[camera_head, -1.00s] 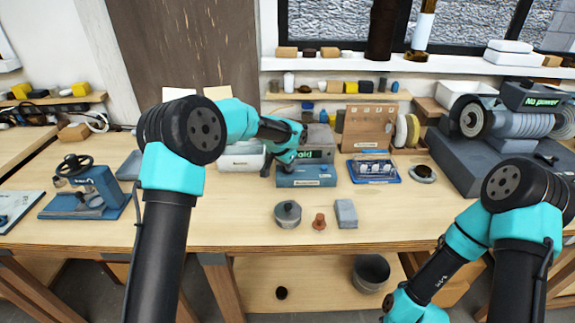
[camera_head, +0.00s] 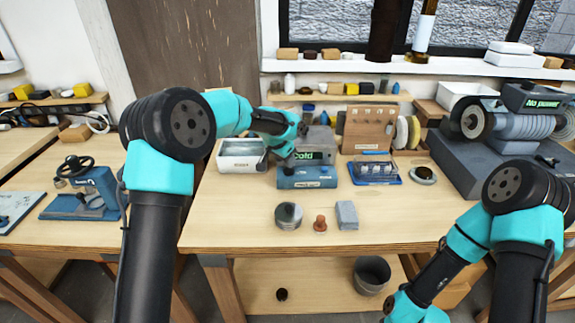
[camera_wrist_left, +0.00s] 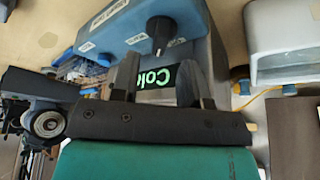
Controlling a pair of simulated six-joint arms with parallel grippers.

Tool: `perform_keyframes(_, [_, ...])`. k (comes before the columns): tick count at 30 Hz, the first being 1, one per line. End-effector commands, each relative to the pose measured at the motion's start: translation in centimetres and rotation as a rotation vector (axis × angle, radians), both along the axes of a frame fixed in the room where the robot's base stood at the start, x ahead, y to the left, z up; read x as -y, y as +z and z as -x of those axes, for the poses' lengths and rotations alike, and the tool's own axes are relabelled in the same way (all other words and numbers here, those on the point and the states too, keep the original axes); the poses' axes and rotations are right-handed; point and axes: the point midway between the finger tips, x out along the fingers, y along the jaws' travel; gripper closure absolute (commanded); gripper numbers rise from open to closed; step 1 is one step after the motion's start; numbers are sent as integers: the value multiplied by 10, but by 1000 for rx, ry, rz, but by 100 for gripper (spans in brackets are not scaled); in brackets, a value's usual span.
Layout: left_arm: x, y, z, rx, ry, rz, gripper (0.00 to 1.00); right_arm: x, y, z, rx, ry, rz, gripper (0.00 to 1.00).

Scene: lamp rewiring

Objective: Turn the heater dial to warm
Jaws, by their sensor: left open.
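The heater (camera_head: 320,174) is a grey box with a blue sloped front, standing in the middle of the bench. Its small display (camera_head: 308,156) reads "Cold" in green; the display also shows in the left wrist view (camera_wrist_left: 157,79). In that view the black dial (camera_wrist_left: 158,30) stands out from the blue panel (camera_wrist_left: 112,32), with small white labels around it. My left gripper (camera_wrist_left: 158,70) is open and empty, its two dark fingers pointing toward the dial, which appears just beyond the fingertips. In the head view my left gripper (camera_head: 284,154) is by the heater's left side, partly hidden by its own arm.
A white box (camera_head: 240,163) stands left of the heater, and a blue tray (camera_head: 376,180) right of it. In front are a round metal tin (camera_head: 288,216), a reddish knob-like piece (camera_head: 320,223) and a grey block (camera_head: 346,215). The front bench is otherwise clear.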

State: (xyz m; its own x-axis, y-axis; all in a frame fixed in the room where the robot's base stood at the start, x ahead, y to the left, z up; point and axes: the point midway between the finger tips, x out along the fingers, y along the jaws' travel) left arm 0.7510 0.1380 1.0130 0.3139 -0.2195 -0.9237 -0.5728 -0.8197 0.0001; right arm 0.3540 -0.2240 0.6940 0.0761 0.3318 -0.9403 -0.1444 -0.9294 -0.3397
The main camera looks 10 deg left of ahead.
Motion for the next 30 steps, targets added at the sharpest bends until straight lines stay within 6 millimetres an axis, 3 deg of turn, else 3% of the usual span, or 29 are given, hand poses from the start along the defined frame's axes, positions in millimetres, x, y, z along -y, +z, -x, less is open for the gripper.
perform_keyframes(18, [-25,107,36,1,0,0,58,0,0,0,0,0,0,57])
perform_keyframes(24, [-29,122,42,-1,0,-1,58,0,0,0,0,0,0,57])
perform_keyframes(30, [-30,123,42,-1,0,-1,58,0,0,0,0,0,0,57])
